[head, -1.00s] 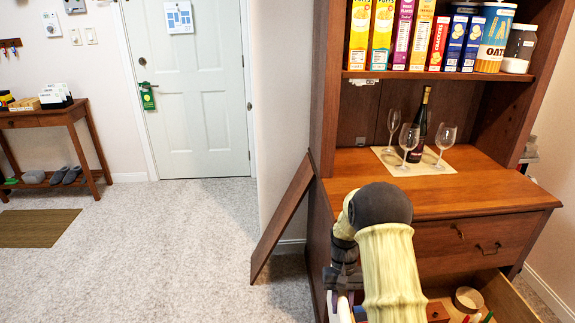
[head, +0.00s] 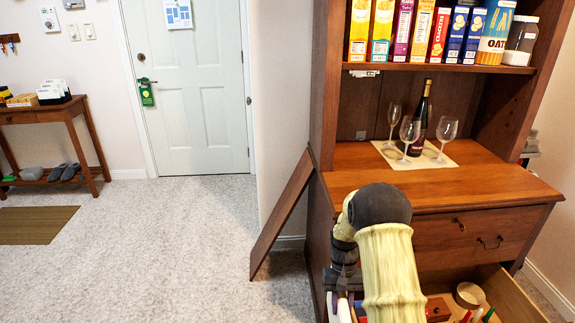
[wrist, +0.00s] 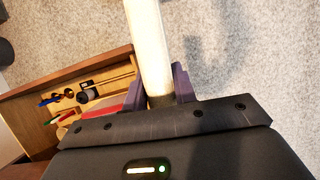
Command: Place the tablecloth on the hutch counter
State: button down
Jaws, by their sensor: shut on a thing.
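My gripper (wrist: 157,88) is shut on a pale cream roll (wrist: 148,40), apparently the rolled tablecloth, which sticks out between its dark purple fingers in the wrist view. The wooden hutch counter (head: 360,181) is behind and above my arm. A cream placemat (head: 440,158) lies on it, with a dark wine bottle (head: 420,118) and several wine glasses (head: 409,134). The counter's front left part is bare.
An open drawer (head: 520,300) below the counter holds small items; it also shows in the wrist view (wrist: 95,70). Cereal boxes (head: 424,35) fill the shelf above the counter. A wooden board (head: 283,212) leans on the hutch's left side.

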notch_tip(320, 180, up, 19)
jog(key=s+p, duration=0.2)
jog(key=p, duration=2.5)
jog(key=shift+p, duration=0.3)
